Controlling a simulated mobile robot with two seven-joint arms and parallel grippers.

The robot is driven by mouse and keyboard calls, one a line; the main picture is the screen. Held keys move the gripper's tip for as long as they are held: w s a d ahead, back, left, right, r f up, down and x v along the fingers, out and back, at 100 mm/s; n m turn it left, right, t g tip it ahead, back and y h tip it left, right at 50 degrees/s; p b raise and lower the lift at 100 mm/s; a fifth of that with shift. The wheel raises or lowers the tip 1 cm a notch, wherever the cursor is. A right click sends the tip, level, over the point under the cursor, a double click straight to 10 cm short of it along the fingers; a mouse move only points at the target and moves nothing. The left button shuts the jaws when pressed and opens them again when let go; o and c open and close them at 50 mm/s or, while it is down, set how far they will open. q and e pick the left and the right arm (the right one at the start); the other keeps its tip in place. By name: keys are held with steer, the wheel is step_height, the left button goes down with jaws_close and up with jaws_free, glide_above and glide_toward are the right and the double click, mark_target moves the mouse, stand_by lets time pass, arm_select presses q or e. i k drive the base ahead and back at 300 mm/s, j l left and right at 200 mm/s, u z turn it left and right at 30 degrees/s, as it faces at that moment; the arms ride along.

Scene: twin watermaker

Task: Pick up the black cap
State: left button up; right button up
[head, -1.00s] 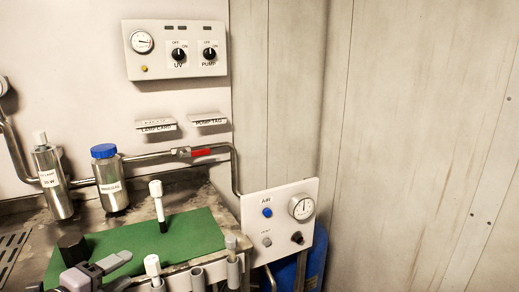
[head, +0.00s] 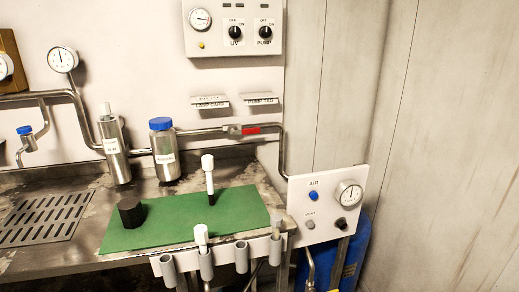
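The black cap (head: 131,211) stands on the left part of the green mat (head: 165,228) on the steel counter. It looks like a short, dark, faceted cylinder, and nothing touches it from above. Neither of my grippers shows in the head view.
A white-topped black stick (head: 208,178) stands upright on the mat. Tube holders (head: 206,262) line the counter's front edge, one with a white-topped piece (head: 200,235). Behind are a blue-capped bottle (head: 164,150) and a steel cylinder (head: 114,150). A drain grate (head: 45,219) lies left.

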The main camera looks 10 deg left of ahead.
mark_target(131, 209)
steer(key=u, duration=1.3)
